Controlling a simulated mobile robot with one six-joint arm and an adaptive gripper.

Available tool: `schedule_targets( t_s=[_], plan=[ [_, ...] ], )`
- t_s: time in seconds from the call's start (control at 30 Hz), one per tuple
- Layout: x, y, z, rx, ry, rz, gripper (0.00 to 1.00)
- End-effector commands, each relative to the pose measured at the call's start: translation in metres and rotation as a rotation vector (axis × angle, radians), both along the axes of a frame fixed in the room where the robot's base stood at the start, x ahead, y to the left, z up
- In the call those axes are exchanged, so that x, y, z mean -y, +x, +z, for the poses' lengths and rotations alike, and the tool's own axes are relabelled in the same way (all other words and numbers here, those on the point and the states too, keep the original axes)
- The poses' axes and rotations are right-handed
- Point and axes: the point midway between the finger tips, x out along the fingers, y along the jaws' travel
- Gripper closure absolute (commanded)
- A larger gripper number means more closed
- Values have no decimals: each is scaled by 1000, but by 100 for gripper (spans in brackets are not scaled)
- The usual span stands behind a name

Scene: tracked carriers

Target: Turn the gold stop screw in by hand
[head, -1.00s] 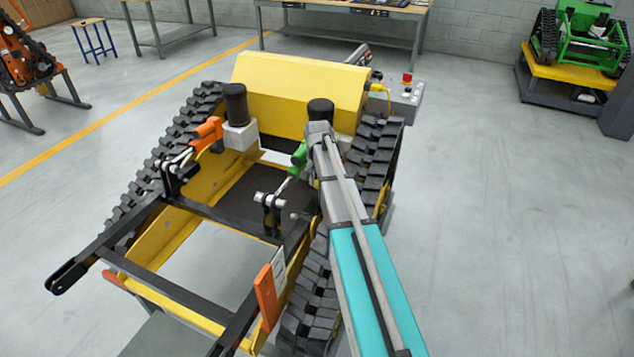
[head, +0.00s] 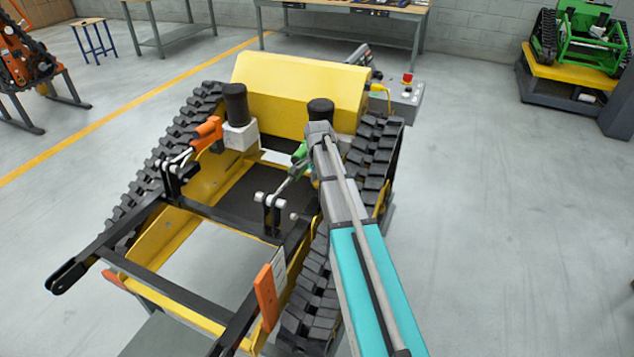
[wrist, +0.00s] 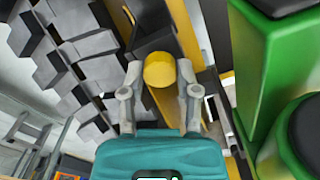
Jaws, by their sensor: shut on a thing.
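In the wrist view the gold stop screw (wrist: 159,70) shows as a round yellow-gold head between the two fingertips of my gripper (wrist: 160,78). The fingers are shut on it, one on each side. A dark block (wrist: 152,30) is just beyond the head, and the rest of the screw is hidden. In the head view my arm reaches over the right side of the yellow tracked carrier (head: 300,82), and it hides my fingers and the screw.
Dark track links (wrist: 70,50) lie to the left. A grey control box with a red button (head: 407,79) sits behind. The floor at right is clear.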

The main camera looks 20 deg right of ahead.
Motion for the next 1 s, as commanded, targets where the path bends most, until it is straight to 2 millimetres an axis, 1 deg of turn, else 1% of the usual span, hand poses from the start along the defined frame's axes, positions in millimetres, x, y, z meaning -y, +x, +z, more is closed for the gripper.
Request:
schedule_targets(
  t_s=[0.17,0.97,1.0],
  plan=[
    [0,0,0,0,0,-79,92],
    [0,0,0,0,0,-708,92],
    [0,0,0,0,0,-701,51]
  ],
)
